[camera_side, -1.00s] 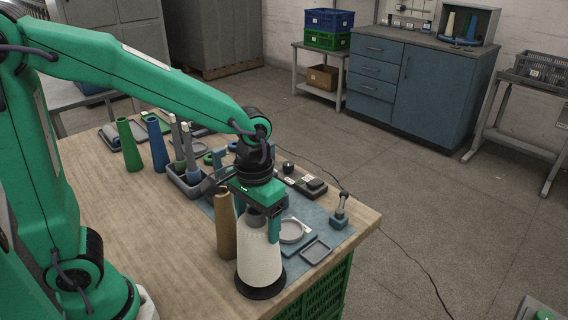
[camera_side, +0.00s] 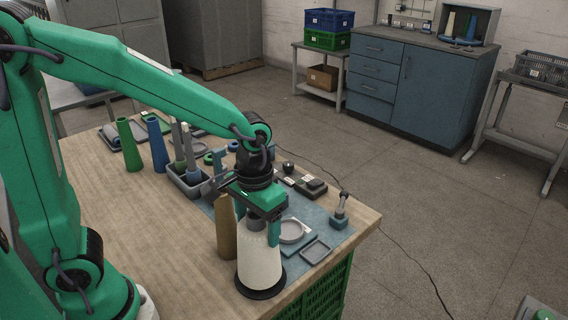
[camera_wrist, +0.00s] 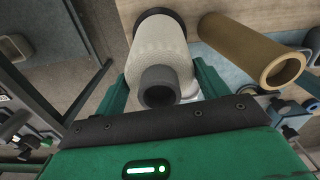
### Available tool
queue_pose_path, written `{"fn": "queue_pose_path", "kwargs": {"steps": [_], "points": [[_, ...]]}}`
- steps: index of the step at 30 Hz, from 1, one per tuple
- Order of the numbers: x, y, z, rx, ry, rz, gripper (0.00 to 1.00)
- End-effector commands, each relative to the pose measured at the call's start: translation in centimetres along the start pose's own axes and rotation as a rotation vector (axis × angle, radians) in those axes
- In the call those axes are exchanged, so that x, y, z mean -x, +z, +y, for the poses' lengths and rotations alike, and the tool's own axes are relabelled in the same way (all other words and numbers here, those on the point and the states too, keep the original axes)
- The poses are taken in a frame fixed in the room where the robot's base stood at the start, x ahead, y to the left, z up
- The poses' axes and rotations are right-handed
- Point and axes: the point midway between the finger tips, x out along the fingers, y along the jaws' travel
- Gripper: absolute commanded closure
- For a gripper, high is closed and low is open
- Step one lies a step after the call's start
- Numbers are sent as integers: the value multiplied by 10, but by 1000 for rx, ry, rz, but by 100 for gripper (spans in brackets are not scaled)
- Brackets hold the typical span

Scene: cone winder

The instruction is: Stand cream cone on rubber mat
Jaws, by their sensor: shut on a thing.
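The cream cone (camera_side: 259,263) stands upright on the round black rubber mat (camera_side: 261,291) near the table's front corner. In the wrist view the cone (camera_wrist: 160,48) shows its dark grey top end towards the camera, and a dark edge of the mat (camera_wrist: 157,13) shows past its far end. My gripper (camera_side: 257,225) is shut on the upper part of the cone, with one green finger on each side. Most of the mat is hidden under the cone.
A tan cone (camera_side: 226,232) stands close to the left of the cream cone. Green (camera_side: 129,146) and blue (camera_side: 157,144) cones stand further back. A grey dish (camera_side: 291,231) and a small tray (camera_side: 316,250) lie to the right. The table edge is close in front.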

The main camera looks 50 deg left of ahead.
Motion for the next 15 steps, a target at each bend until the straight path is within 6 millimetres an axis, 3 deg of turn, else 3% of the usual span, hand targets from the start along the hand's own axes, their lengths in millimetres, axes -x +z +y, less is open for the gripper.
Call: {"fn": "queue_pose_path", "kwargs": {"steps": [2,3,6,15], "points": [[0,0,0,0,0,1,47],[0,0,0,0,0,1,19],[0,0,0,0,0,1,2],[0,0,0,0,0,-1,2]]}}
